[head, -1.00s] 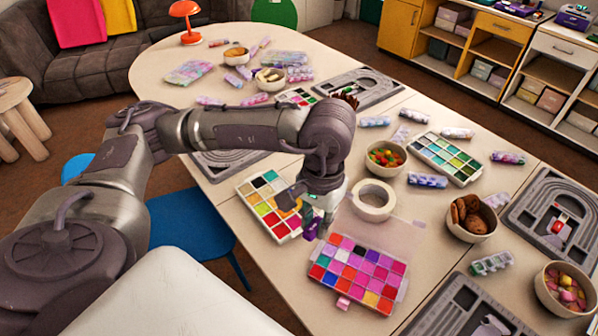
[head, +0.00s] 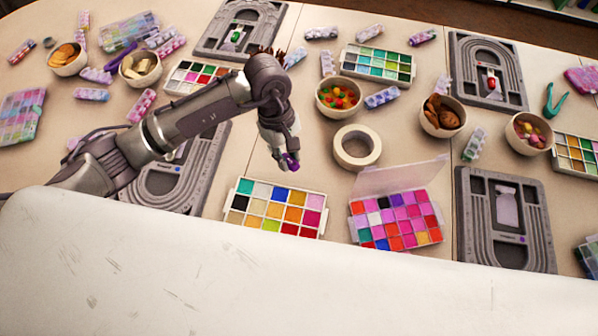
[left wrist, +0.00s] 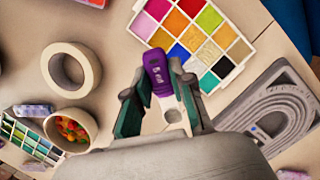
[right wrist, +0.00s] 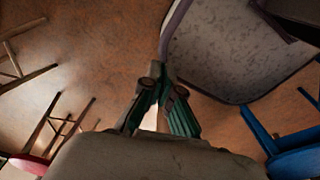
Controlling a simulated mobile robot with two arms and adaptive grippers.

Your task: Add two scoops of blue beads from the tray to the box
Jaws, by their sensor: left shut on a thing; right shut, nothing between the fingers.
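My left gripper (head: 280,152) is shut on a small purple scoop (head: 291,162). In the left wrist view the purple scoop (left wrist: 158,74) sits between the green-lined fingers, overlapping the edge of the white bead tray. That tray (head: 232,221) has many coloured compartments; its blue beads (head: 271,190) are in the back row and also show in the left wrist view (left wrist: 178,53). An open box with a clear lid (head: 400,177) and pink, red and purple compartments stands right of the tray. My right gripper (right wrist: 155,84) is shut and empty over the floor. Whether the scoop holds beads is unclear.
A tape roll (head: 357,147) lies behind the open box. Bowls of candy (head: 338,97) and cookies (head: 442,116) stand farther back. Grey bead boards lie left (head: 197,180) and right (head: 503,220). Chairs and floor surround my right gripper.

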